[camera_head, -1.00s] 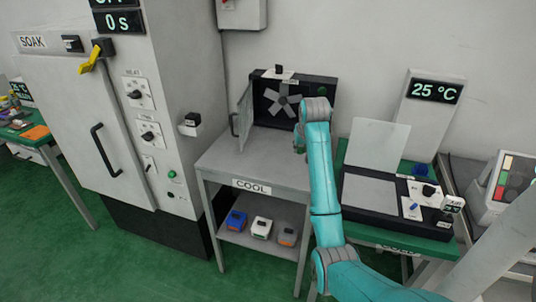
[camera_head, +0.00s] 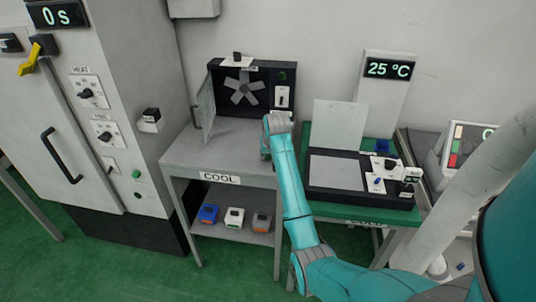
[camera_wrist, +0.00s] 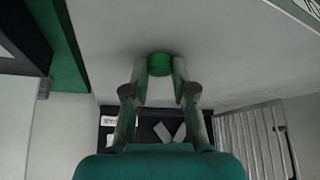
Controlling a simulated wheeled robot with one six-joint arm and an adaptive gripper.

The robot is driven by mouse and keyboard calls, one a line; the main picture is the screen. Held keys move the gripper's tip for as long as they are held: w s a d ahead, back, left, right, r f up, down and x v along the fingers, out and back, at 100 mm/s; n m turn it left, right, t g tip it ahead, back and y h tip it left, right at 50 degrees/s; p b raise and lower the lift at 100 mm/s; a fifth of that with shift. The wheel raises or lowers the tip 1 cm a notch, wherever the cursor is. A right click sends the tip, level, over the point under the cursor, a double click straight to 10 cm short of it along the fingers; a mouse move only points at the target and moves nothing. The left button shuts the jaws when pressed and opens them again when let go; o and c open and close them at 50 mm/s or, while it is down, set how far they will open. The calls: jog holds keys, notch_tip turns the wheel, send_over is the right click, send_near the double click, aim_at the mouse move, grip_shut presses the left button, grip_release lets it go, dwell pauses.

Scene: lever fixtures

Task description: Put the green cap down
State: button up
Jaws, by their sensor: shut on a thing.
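The green cap (camera_wrist: 160,66) is in the wrist view, between the fingertips of my gripper (camera_wrist: 160,72), which is shut on it. The cap is close to the grey top of the COOL table (camera_wrist: 215,55), with a dark shadow beside it. I cannot tell whether it touches the top. In the head view my arm's wrist end is over the right part of the COOL table (camera_head: 195,155), in front of the fan box. The arm hides most of the gripper and the cap there.
A black fan box (camera_head: 285,75) with an open mesh door (camera_head: 206,105) stands at the table's back. To the right, a green bench (camera_head: 335,212) holds a black device with a raised lid (camera_head: 340,125). A tall oven cabinet (camera_head: 50,110) is at left. The table's left part is clear.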

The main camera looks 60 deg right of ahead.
jog(key=shift+f, duration=0.1)
jog(key=o, duration=0.7)
